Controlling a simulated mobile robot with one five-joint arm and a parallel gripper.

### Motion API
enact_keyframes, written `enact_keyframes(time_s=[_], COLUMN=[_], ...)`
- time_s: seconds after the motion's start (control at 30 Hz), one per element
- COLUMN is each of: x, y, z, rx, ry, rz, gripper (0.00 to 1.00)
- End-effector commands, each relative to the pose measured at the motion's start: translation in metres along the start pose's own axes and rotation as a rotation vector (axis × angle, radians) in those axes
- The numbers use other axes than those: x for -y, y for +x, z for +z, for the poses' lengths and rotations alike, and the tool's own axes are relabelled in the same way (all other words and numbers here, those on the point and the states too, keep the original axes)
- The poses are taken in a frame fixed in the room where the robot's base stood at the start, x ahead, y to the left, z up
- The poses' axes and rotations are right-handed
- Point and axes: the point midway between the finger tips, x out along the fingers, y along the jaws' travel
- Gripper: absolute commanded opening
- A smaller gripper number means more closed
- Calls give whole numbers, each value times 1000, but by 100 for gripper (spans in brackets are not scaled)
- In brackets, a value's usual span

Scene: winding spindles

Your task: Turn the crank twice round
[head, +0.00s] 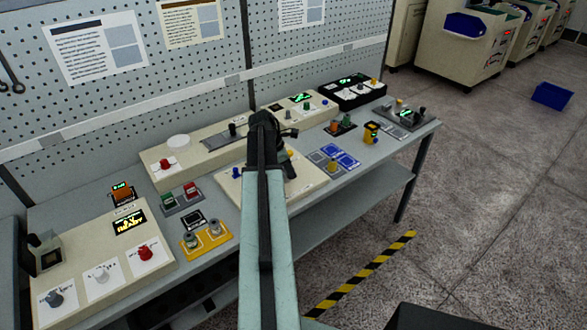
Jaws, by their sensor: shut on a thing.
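My arm reaches up over the middle of the bench, and my gripper (289,170) points down at a cream panel (313,181) there. The gripper is shut on what I take to be the crank's handle. The crank itself is hidden behind my arm and the gripper, so its angle cannot be told.
A cream console (160,184) with a red knob stands behind left. Another with red, white and grey knobs (100,272) is at the near left. Blue tiles (341,156) and small devices lie to the right. A pegboard (190,75) rises behind; open floor lies right.

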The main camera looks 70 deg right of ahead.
Motion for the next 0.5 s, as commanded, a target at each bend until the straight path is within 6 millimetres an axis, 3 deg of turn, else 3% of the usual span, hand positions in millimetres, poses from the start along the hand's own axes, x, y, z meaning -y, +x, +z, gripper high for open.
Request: enact_keyframes(time_s=[0.5], x=[-3], y=[-8], z=[-22], rx=[2], ry=[451], rz=[-193], gripper=[0])
